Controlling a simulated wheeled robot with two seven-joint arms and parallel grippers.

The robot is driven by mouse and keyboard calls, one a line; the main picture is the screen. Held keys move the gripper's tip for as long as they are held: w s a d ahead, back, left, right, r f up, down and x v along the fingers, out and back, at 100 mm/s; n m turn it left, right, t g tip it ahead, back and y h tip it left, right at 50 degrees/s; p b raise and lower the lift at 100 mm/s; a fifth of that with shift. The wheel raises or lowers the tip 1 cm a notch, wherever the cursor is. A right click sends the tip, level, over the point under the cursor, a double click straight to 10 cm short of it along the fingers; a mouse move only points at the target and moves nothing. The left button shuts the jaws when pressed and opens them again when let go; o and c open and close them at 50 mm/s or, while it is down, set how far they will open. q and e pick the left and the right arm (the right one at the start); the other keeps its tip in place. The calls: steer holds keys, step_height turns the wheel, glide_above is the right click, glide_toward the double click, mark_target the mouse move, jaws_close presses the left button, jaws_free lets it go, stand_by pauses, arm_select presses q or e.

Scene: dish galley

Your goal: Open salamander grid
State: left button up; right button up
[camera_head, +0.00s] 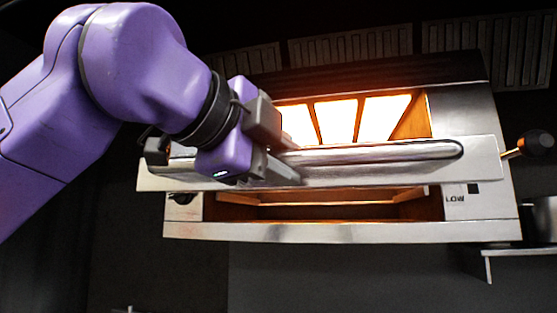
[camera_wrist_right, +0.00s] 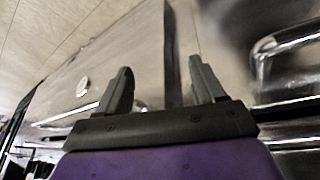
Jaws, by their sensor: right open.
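The salamander (camera_head: 340,232) is a steel grill with a glowing orange inside and bright heating panels at the top. A steel front piece with a long rounded handle bar (camera_head: 390,151) crosses its opening, and a lower gap shows beneath. My left gripper (camera_head: 283,160) is at the left part of this bar, its fingers above and below it; their grip is partly hidden. A black-knobbed lever (camera_head: 535,143) sticks out on the right. My right gripper (camera_wrist_right: 160,80) shows in the right wrist view, with its fingers apart and nothing between them.
Dark vent slats (camera_head: 350,44) lie behind the salamander. A pot (camera_head: 545,217) stands on a shelf at the right edge. In the right wrist view, a shiny rounded metal bar (camera_wrist_right: 258,68) is to the right of the fingers and a pale metal panel (camera_wrist_right: 100,65) lies behind them.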

arm_select(q)
steer(key=shift+o, duration=1.4)
steer(key=shift+s+a, duration=0.15)
steer(key=shift+s, duration=0.15)
steer(key=b+v, duration=0.2)
steer(key=v, duration=0.8)
steer(key=shift+b, duration=0.4)
